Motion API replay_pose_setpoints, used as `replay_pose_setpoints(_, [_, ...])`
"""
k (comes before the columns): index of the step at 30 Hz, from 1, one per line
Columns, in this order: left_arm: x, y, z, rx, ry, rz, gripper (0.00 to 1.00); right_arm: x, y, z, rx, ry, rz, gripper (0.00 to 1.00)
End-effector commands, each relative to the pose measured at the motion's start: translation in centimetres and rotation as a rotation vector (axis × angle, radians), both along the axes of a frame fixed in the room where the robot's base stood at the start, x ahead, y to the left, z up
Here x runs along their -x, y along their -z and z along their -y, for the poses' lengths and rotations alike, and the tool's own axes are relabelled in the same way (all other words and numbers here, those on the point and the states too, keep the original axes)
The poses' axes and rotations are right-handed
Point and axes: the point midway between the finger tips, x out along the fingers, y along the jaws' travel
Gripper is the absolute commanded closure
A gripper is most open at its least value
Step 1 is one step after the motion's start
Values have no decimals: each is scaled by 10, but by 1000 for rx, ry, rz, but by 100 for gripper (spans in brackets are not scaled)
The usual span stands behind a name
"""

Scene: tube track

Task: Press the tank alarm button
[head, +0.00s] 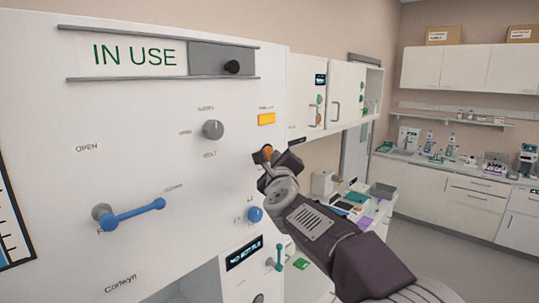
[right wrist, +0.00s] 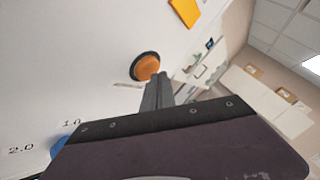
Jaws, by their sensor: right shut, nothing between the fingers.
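The tank alarm button looks to be the round orange button (head: 267,151) on the white panel, below an orange label (head: 266,119). In the right wrist view the orange button (right wrist: 145,66) shows with a black ring around it. My right gripper (right wrist: 159,80) is shut and empty, its tips at the lower right edge of the button in that view. In the head view the right gripper (head: 274,158) partly covers the button. I cannot tell whether the tips touch it. My left gripper is not in view.
The panel also carries a blue lever (head: 130,213), a grey knob (head: 212,130), a blue knob (head: 254,214) and an "IN USE" slider (head: 222,60). A small display (head: 244,253) and a teal-handled valve (head: 275,259) sit lower. Benches (head: 475,195) stand at the right.

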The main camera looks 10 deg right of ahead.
Motion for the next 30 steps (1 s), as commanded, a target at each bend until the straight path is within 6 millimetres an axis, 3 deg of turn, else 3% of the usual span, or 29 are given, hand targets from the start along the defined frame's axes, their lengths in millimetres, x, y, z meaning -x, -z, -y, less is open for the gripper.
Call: replay_pose_setpoints(30, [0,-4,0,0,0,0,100,-7,0,-6,0,-1,0,100])
